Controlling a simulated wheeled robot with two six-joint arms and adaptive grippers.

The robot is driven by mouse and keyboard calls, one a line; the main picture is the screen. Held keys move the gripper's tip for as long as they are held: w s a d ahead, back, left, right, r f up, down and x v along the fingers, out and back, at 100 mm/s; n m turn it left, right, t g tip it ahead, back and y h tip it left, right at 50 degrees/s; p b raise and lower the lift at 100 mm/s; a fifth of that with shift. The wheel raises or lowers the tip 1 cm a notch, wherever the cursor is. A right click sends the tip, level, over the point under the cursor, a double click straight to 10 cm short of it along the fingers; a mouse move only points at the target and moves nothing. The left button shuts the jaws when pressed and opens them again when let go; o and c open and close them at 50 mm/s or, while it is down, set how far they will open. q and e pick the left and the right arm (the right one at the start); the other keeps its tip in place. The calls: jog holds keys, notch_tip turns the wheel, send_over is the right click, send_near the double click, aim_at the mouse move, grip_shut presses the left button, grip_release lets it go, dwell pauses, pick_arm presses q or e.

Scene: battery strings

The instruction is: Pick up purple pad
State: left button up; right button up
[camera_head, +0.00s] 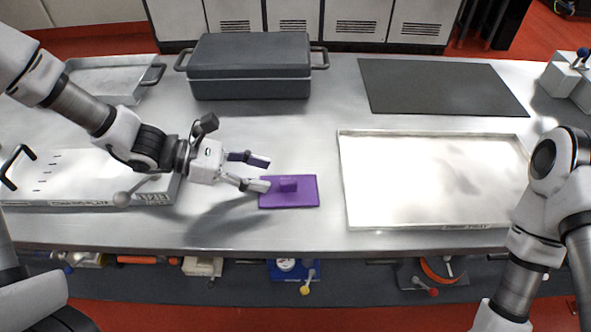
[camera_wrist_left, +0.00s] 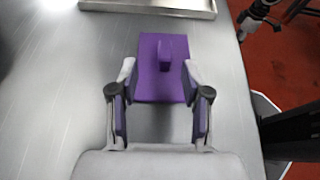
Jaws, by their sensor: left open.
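The purple pad (camera_head: 305,200) is a flat rectangle with a small upright purple grip on top. It lies on the metal table left of the white-bottomed tray. My left gripper (camera_head: 260,173) is open, with its fingers at the pad's left side, pointing toward the grip. In the left wrist view the pad (camera_wrist_left: 160,85) lies ahead, its near edge around the level of the open fingertips (camera_wrist_left: 160,80), and its grip stands between and slightly beyond them. Nothing is held. My right arm shows at the right edge, but its gripper is out of view.
A shallow metal tray (camera_head: 345,205) lies right of the pad. A dark lidded box (camera_head: 250,85) and a dark mat (camera_head: 440,88) are at the back. A white plate (camera_head: 75,168) lies under my left arm. The table's front edge (camera_head: 300,250) is close to the pad.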

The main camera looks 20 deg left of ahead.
aim_at(286, 181)
pick_arm(q)
jog(key=shift+s+d+f+b, duration=0.1)
jog(key=shift+d+f+b, duration=0.1)
jog(key=shift+d, duration=0.45)
jog(key=shift+s+d+f+b, duration=0.1)
jog(key=shift+d+b, duration=0.05)
jog(key=shift+d, duration=0.45)
jog(key=x, duration=0.5)
jog(key=shift+w+b, duration=0.2)
jog(key=shift+b, duration=0.1)
jog(key=shift+a, duration=0.2)
jog(key=shift+c, duration=0.4)
grip_shut()
